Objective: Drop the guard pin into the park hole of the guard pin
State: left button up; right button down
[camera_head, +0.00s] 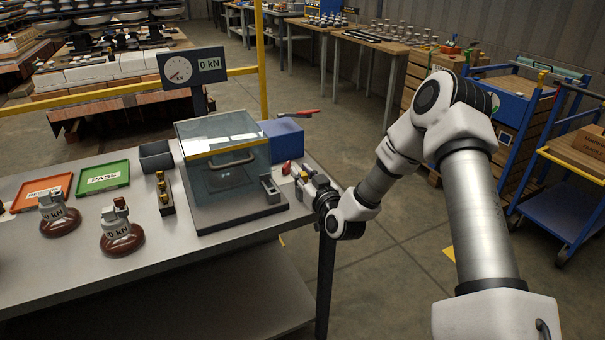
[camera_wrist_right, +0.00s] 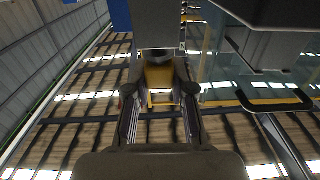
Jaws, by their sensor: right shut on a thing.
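My right gripper (camera_head: 291,171) reaches in from the right, low beside the clear guard box (camera_head: 222,150). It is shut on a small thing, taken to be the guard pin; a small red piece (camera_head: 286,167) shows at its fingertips. In the right wrist view, the two fingers of my gripper (camera_wrist_right: 158,85) stand close, with something yellow between or behind them. The pin's outline cannot be made out there. A small grey block (camera_head: 270,189) stands at the box's front right corner; I cannot tell whether it has the park hole. My left gripper is not in view.
A blue box (camera_head: 283,137) and a red handle (camera_head: 298,114) are behind my gripper. Two brown-based insulators (camera_head: 122,236) (camera_head: 59,215), a green PASS tray (camera_head: 103,177) and an orange-red tray (camera_head: 42,193) are on the left of the table (camera_head: 190,290). The table's front middle is clear.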

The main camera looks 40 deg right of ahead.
jog(key=shift+f, duration=0.25)
jog(key=c, duration=0.9)
grip_release()
jog(key=v, duration=1.2)
jog(key=shift+f, duration=0.1)
